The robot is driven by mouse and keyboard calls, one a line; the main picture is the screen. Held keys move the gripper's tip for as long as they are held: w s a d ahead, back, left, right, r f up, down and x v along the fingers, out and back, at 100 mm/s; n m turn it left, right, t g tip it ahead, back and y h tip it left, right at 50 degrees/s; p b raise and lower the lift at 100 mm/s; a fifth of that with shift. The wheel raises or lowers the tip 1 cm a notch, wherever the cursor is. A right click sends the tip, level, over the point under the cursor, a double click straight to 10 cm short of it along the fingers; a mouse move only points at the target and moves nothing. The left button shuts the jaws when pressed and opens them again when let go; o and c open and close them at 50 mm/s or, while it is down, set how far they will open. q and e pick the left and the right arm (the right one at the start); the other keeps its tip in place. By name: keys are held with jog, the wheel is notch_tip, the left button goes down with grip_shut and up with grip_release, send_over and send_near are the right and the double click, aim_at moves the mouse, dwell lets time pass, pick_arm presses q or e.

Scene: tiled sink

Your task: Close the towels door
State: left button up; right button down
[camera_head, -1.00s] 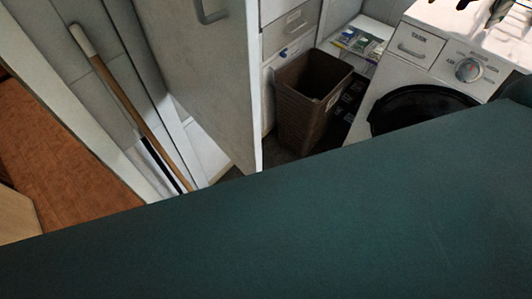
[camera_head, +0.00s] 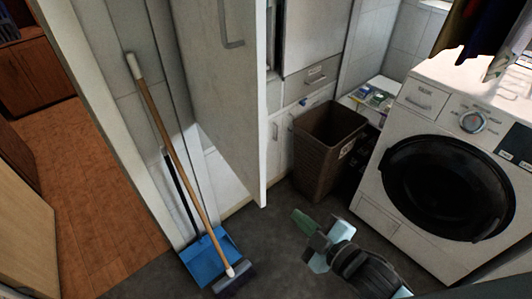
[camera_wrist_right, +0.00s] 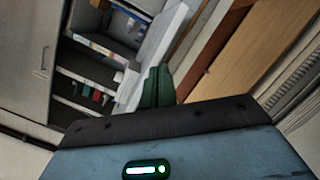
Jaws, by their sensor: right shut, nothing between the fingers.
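A tall pale cabinet door (camera_head: 222,95) with a grey handle stands open in the head view, left of centre. I take it for the towels door; its free edge points toward me. In the right wrist view a grey door with a handle (camera_wrist_right: 28,60) shows at the left, beside an open compartment with shelves (camera_wrist_right: 92,75) holding small items. My right gripper (camera_head: 303,222) is shut and empty, low in the head view, to the right of the door's lower corner and apart from it. Its green fingers (camera_wrist_right: 157,87) show together in the wrist view. My left gripper is out of view.
A brown basket (camera_head: 325,150) and a white washing machine (camera_head: 445,180) stand to the right. A broom (camera_head: 172,150) and a blue dustpan (camera_head: 208,258) are at the left. Dark floor (camera_head: 265,245) is clear between the dustpan and my right gripper.

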aim_at(261, 152)
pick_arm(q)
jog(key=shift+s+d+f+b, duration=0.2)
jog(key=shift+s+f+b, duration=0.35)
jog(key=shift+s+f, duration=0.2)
pick_arm(e)
jog(key=a+r+n+y, duration=0.2)
jog(key=r+n, duration=0.4)
jog(key=a+r+n+g+y, duration=0.1)
jog(key=a+r+n+y, duration=0.1)
jog(key=r+n, duration=0.5)
jog(key=shift+w+a+r+y, duration=0.15)
jog(key=shift+a+r+y, duration=0.1)
jog(key=shift+y, duration=0.25)
jog(key=w+a, duration=0.1)
jog(key=w, duration=0.1)
jog(key=w+a+p, duration=0.1)
jog(key=w+a, duration=0.1)
jog(key=w, duration=0.1)
jog(key=w+a, duration=0.2)
jog(key=w, duration=0.1)
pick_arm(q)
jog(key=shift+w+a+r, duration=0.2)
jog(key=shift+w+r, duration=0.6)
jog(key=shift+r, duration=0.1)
pick_arm(e)
jog(key=shift+w+d, duration=0.35)
jog(key=shift+d, duration=0.25)
jog(key=shift+d+f, duration=0.1)
